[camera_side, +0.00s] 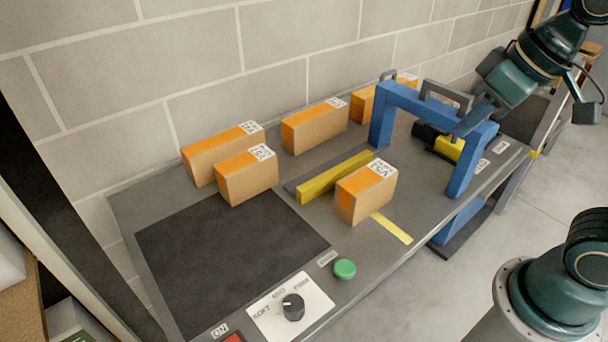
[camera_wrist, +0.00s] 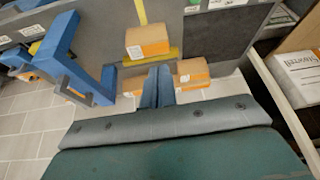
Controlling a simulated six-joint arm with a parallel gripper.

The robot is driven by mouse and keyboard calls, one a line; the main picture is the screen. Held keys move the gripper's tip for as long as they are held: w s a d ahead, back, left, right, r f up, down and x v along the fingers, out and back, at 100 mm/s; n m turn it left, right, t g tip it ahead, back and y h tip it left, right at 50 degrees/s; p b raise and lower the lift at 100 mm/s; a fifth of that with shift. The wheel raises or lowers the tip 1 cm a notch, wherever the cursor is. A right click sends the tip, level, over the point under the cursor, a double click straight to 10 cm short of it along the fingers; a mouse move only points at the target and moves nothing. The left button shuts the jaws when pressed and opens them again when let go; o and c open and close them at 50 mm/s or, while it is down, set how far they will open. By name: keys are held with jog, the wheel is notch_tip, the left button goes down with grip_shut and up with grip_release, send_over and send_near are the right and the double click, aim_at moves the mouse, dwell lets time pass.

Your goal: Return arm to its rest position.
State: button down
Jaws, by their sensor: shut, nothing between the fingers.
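My gripper (camera_side: 466,124) is at the upper right in the side view, raised over the bench near the blue arch (camera_side: 412,101). Its fingers look close together and hold nothing. In the wrist view the gripper (camera_wrist: 158,72) shows as two grey-blue fingers side by side, shut and empty. The blue arch also shows at the left of the wrist view (camera_wrist: 78,72). My fingers overlap the bench scene there, and I cannot tell the exact gap to the boxes.
An orange-topped box (camera_side: 365,191) stands at the bench's front by a yellow bar (camera_side: 335,177). More boxes (camera_side: 247,175) line the wall side. A dark mat (camera_side: 230,255) is bare. A green button (camera_side: 344,268) and dial (camera_side: 292,307) sit at the near edge.

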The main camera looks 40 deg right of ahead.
jog(key=shift+m+t+h, duration=0.3)
jog(key=shift+m+t, duration=0.1)
jog(key=s+d, duration=0.2)
jog(key=s, duration=0.1)
jog(key=s+f, duration=0.1)
jog(key=shift+s+d+f, duration=0.1)
jog(key=shift+s+d, duration=0.25)
jog(key=shift+d, duration=0.05)
